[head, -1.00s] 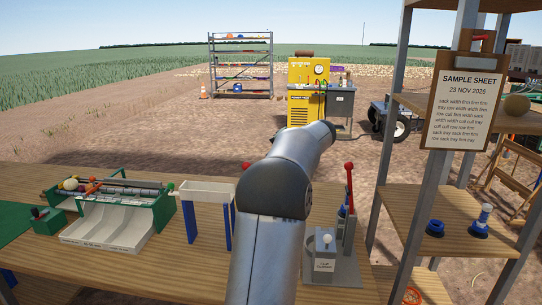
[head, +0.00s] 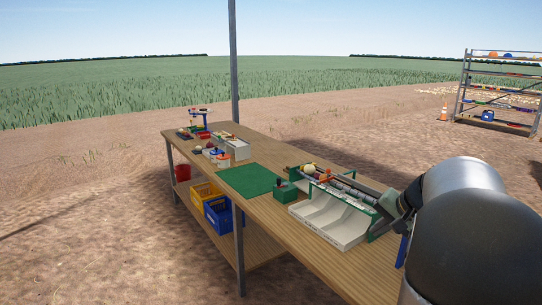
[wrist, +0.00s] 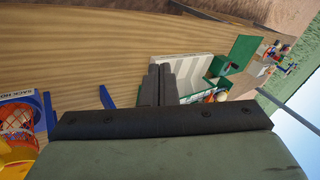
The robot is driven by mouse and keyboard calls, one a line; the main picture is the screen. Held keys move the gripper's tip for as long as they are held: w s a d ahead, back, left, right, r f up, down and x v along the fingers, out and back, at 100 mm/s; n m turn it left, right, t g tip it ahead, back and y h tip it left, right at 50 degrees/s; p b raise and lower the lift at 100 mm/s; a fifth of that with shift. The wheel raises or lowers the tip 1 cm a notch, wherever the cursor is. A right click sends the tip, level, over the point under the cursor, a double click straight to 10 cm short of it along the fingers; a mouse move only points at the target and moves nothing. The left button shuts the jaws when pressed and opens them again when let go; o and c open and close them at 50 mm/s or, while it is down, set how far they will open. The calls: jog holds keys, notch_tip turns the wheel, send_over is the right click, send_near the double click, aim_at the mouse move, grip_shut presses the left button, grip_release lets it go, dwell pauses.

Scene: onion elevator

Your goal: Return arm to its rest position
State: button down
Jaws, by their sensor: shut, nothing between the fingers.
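My arm (head: 470,235) fills the lower right of the head view, with a large silver and dark joint close to the camera. My gripper (wrist: 158,85) shows in the wrist view with its two dark fingers together and nothing between them. In the head view the dark wrist end shows just left of the big joint, over the right end of the green and white sorter (head: 335,224). I cannot tell its height above the table. In the wrist view the sorter's white tray (wrist: 185,68) lies beyond the fingertips.
The long wooden table (head: 285,225) runs to the back left, with a green mat (head: 248,180) and small items at its far end. Yellow and blue crates (head: 222,218) sit on its lower shelf. A grey post (head: 234,65) stands behind. A rack (head: 500,90) stands far right.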

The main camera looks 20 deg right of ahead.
jog(key=s+a+f+n+g+y, duration=0.1)
jog(key=a+f+n+g, duration=0.15)
jog(key=a, duration=1.15)
jog(key=s+a+f+n+g+h, duration=0.1)
jog(key=s+a+f+n, duration=0.3)
jog(key=s+a, duration=0.4)
jog(key=s+a+f+n+g+h, duration=0.1)
jog(key=s+a+f+n+g, duration=0.2)
jog(key=s+a, duration=0.6)
notch_tip(320, 180, down, 2)
jog(key=shift+a+f+n, duration=0.2)
jog(key=shift+a+n, duration=0.65)
jog(key=shift+n, duration=0.3)
